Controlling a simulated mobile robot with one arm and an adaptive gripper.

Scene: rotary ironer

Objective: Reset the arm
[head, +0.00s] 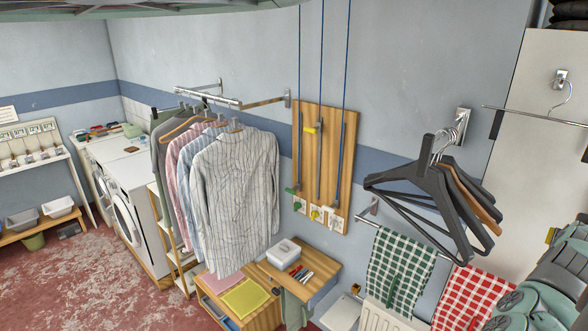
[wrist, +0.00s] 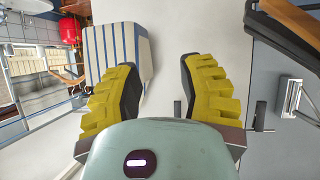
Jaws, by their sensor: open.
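My gripper (wrist: 160,78) shows in the wrist view with its two yellow-padded fingers spread apart. Nothing is between the fingers. The grey-green gripper body (wrist: 158,150) fills the lower middle of that view. In the head view, part of my grey-green arm (head: 545,285) shows at the lower right corner, in front of the wall and close to the red checked towel in the picture. My gripper itself is not visible in the head view.
Dark hangers (head: 430,185) hang from a wall hook right of centre. Green (head: 400,258) and red (head: 468,295) checked towels hang below. Shirts (head: 235,185) hang on a rail at centre left. A wooden table (head: 325,268) stands below the wall board (head: 335,155). Red floor (head: 70,285) is open at left.

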